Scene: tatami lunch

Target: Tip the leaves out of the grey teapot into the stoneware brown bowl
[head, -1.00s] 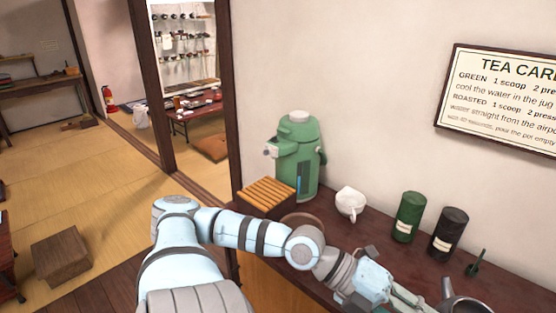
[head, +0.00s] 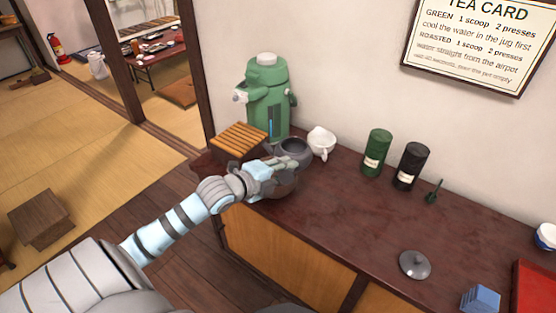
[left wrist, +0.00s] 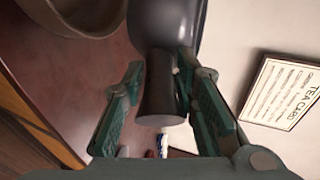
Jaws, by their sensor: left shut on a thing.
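The grey teapot (head: 293,157) is at the back left of the counter in the head view, its open dark mouth facing up. My left gripper (head: 268,172) is shut on its side handle. In the left wrist view the dark handle (left wrist: 160,95) lies between the fingers of the gripper (left wrist: 160,75), with the pot body (left wrist: 168,22) beyond. The brown bowl (head: 286,189) is partly hidden by my gripper, just below and in front of the pot; its rim also shows in the left wrist view (left wrist: 62,25). Leaves inside the pot cannot be seen. My right gripper is not in view.
A green airpot (head: 268,100) and slatted wooden box (head: 240,141) stand behind and left. A white jug (head: 321,142) is close right of the teapot. Green (head: 377,153) and black (head: 411,166) canisters follow.

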